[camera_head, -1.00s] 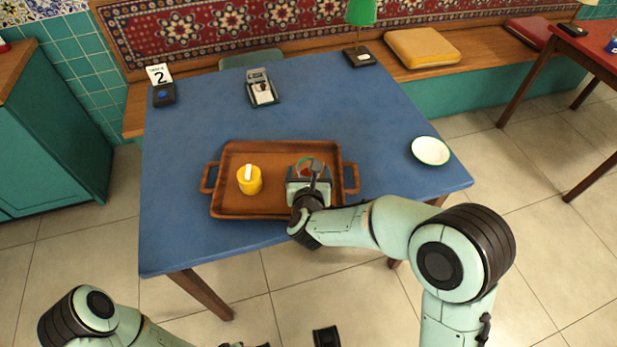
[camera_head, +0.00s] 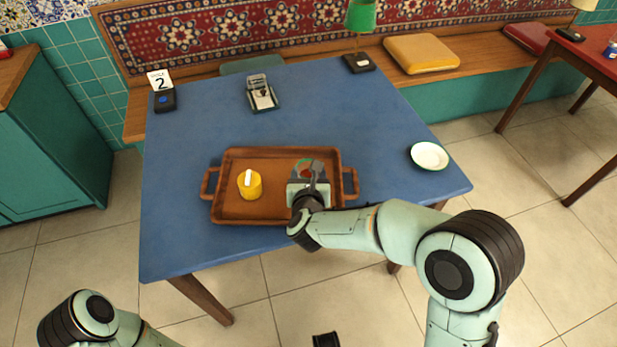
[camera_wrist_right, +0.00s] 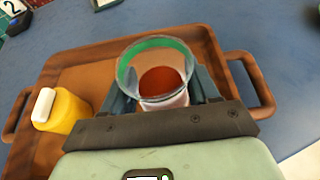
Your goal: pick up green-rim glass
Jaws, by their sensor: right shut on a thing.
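The green-rim glass is clear with a green band at the rim and something red-brown showing inside; it appears in the right wrist view (camera_wrist_right: 157,75). In the head view its green rim (camera_head: 304,164) shows over the right part of the tray, partly hidden by my gripper. My right gripper (camera_head: 308,178) is shut on the glass, one finger on either side of it, and the glass looks upright. I cannot tell whether its base touches the tray.
The brown wooden tray (camera_head: 235,212) lies on the blue table (camera_head: 190,130). A yellow pot with a white handle (camera_head: 250,185) stands on its left half. A white saucer (camera_head: 429,156) is at the right.

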